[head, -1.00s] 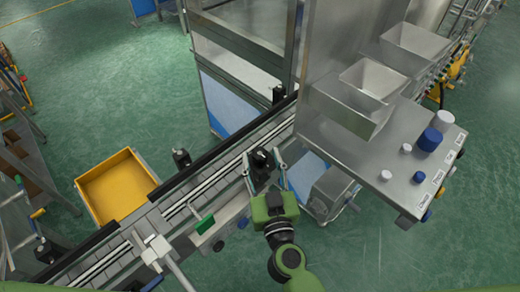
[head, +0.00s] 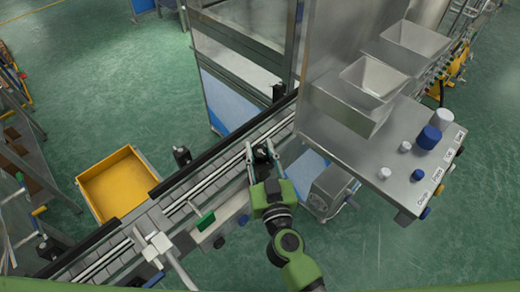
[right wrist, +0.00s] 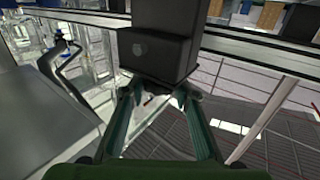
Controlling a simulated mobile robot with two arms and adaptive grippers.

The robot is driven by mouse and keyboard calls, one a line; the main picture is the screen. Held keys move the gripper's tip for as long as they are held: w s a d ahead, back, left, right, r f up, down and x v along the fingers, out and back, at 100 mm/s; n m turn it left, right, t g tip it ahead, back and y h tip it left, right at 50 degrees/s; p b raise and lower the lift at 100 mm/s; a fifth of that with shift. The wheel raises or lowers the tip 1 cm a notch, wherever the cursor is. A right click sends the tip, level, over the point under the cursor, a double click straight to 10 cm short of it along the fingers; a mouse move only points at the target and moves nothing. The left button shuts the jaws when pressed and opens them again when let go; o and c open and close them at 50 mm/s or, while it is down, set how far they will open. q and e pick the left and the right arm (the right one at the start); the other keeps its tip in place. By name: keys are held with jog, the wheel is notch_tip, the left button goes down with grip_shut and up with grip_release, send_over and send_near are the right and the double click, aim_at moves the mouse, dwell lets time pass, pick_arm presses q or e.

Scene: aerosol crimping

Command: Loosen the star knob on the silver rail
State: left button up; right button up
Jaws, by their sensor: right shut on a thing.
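The black star knob (head: 262,153) sits with its dark clamp on the near side of the silver rail (head: 202,193) in the head view. My right gripper (head: 263,159) reaches it from below in the picture, its two fingers on either side. It is shut on the knob, which the fingers partly cover. In the right wrist view, the fingers (right wrist: 157,92) converge under a dark block (right wrist: 155,50) that belongs to the clamp. The knob's outline is hard to make out there. My left gripper is not in view.
A steel cabinet with hoppers (head: 375,85) and a panel of knobs stands right of the gripper. A small steel unit (head: 330,187) is close on the right. Other black clamps (head: 182,156) line the conveyor. A yellow bin (head: 118,185) stands at left.

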jog(key=shift+r+n+y+p, duration=0.15)
jog(key=shift+n+y+p, duration=0.45)
jog(key=shift+y+p, duration=0.1)
jog(key=shift+n+g+y, duration=0.6)
jog(key=shift+y, duration=0.5)
jog(key=shift+n+g+y, duration=0.4)
jog(key=shift+n+y, duration=0.2)
jog(key=shift+y, duration=0.2)
jog(key=shift+f+n+g+y+b, duration=0.3)
jog(key=shift+n+y+b, duration=0.1)
jog(key=shift+y+b, duration=0.15)
jog(key=n+g+y+b, duration=0.5)
jog(key=g+b, duration=0.1)
jog(key=b, duration=1.4)
jog(key=shift+n+g+y+b, duration=0.3)
jog(key=shift+y+b, duration=0.05)
jog(key=shift+r+g+b, duration=0.2)
jog(key=shift+g+b, duration=0.1)
jog(key=shift+b, duration=0.3)
